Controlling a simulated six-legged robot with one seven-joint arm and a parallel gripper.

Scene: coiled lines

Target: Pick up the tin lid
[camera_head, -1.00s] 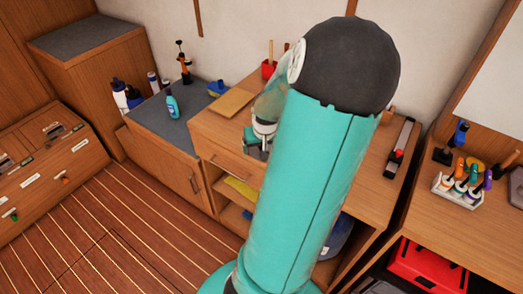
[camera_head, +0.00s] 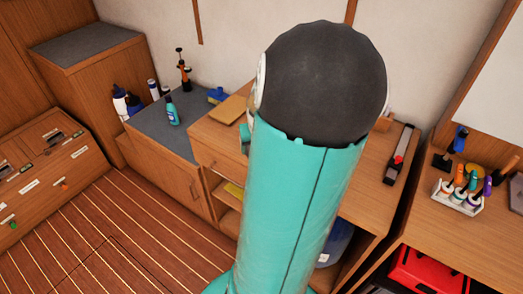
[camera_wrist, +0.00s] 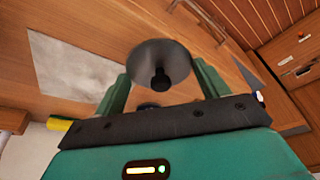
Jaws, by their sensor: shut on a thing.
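The tin lid (camera_wrist: 150,56) is a grey metal disc with a black knob, seen in the wrist view. My gripper (camera_wrist: 158,84) has its two teal fingers on either side of the lid and is shut on it. The knob points toward the wrist camera. In the head view my own arm covers the lid and nearly all of the gripper. How far the lid is above the wooden surface is hard to tell.
The wooden bench (camera_head: 212,138) stands behind my arm, with a tan board (camera_head: 229,109) on it. Bottles stand on the grey-topped counter (camera_head: 155,123) at left. A tool rack (camera_head: 458,195) and red case (camera_head: 435,275) are at right. The striped floor is clear.

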